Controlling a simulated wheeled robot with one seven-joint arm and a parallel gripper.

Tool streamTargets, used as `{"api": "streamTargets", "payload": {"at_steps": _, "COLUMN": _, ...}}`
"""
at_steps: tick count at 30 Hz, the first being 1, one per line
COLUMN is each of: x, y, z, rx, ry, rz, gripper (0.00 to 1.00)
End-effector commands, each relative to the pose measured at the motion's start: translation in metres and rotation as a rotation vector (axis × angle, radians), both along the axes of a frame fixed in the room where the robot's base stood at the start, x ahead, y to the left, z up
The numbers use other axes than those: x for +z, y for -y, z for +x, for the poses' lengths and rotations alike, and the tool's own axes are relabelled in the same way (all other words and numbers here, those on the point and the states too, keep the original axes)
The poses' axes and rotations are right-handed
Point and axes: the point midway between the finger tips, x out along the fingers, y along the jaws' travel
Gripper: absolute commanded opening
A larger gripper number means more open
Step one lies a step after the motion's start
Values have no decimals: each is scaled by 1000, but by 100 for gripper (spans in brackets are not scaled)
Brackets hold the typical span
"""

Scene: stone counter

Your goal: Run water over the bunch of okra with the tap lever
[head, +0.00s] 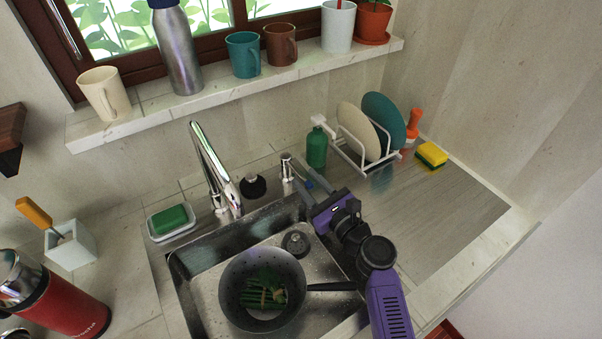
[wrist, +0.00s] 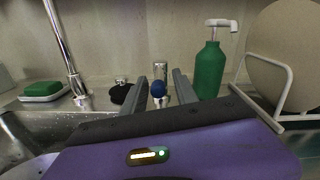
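The bunch of okra (head: 264,291) lies tied in a dark round pan (head: 233,306) in the sink basin. The chrome tap (head: 211,165) rises behind the basin; its spout shows no visible water. My gripper (head: 311,184) is over the right back edge of the sink. The okra is outside the wrist view.
A green soap bottle (head: 317,147) and a white dish rack (head: 352,150) with plates stand right of the lever. A black stopper (head: 253,187) is between tap and lever. A green sponge (head: 169,219) lies in a dish at left. The drainboard (head: 440,215) is mostly clear.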

Motion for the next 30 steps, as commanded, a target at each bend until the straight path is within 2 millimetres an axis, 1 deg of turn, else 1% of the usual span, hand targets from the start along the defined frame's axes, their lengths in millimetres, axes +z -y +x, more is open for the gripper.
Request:
{"api": "streamTargets", "payload": {"at_steps": 1, "x": -1, "y": 6, "z": -8, "rx": 0, "ry": -1, "rz": -2, "gripper": 35}}
{"api": "streamTargets", "payload": {"at_steps": 3, "x": -1, "y": 12, "z": -16, "rx": 0, "ry": 0, "rz": -1, "gripper": 35}}
{"api": "streamTargets", "payload": {"at_steps": 9, "x": 0, "y": 21, "z": -29, "rx": 0, "ry": 0, "rz": 0, "gripper": 35}}
{"api": "streamTargets", "payload": {"at_steps": 30, "x": 0, "y": 22, "z": -30, "rx": 0, "ry": 0, "rz": 0, "gripper": 35}}
